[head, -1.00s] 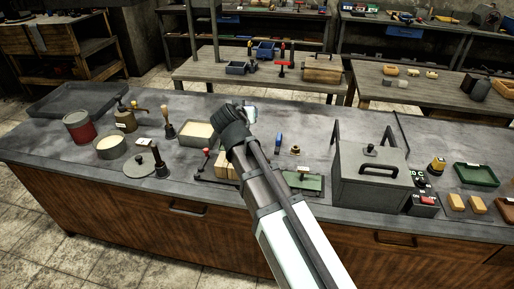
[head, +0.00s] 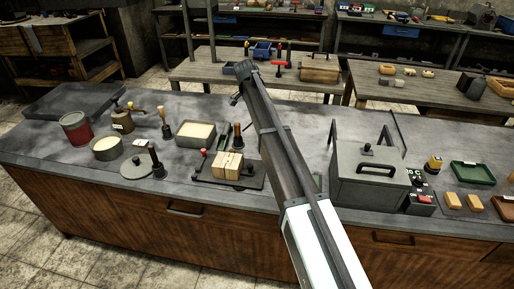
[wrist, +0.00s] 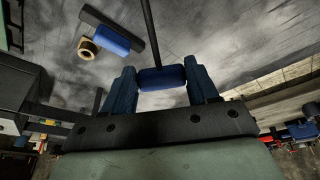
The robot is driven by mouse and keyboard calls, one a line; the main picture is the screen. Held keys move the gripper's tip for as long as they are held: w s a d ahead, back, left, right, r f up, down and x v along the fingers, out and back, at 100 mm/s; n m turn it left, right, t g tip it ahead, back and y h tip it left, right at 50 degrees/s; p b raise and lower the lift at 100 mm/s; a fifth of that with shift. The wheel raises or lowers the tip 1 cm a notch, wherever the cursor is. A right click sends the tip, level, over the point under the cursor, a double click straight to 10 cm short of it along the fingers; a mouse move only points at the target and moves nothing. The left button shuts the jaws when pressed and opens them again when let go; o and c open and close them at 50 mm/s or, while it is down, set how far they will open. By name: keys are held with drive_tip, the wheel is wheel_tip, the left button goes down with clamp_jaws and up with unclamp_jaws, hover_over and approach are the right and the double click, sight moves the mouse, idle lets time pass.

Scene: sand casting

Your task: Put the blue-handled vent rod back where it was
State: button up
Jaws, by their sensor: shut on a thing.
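My gripper (wrist: 162,84) is shut on the blue handle of a vent rod (wrist: 170,76), with a blue finger on each side. Its thin dark shaft extends up the wrist view from the handle. In the head view my gripper (head: 245,72) is above the far edge of the grey bench; the rod cannot be made out clearly there. A second blue handle (wrist: 110,36) lies by a dark bar on the bench, apart from my gripper, with a brass ring (wrist: 88,48) beside it. My arm hides that part of the bench in the head view.
Left of my arm are a wooden block on a dark plate (head: 202,172), a sand-filled box (head: 194,143), cans and a tray (head: 75,98). A grey lidded box (head: 372,186) stands to the right. A second table (head: 215,68) is behind.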

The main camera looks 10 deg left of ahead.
drive_tip(key=m+g+y, duration=0.1)
drive_tip(key=g+y, duration=0.1)
hover_over(255, 148)
drive_tip(key=shift+m+g+y, duration=0.3)
drive_tip(key=shift+g, duration=0.1)
drive_tip(key=shift+w+f, duration=0.1)
drive_tip(key=shift+f, duration=5.4)
drive_tip(key=shift+f, duration=0.1)
drive_tip(key=o, duration=1.1)
drive_tip(key=shift+c, duration=0.2)
wheel_tip(255, 148, up, 12)
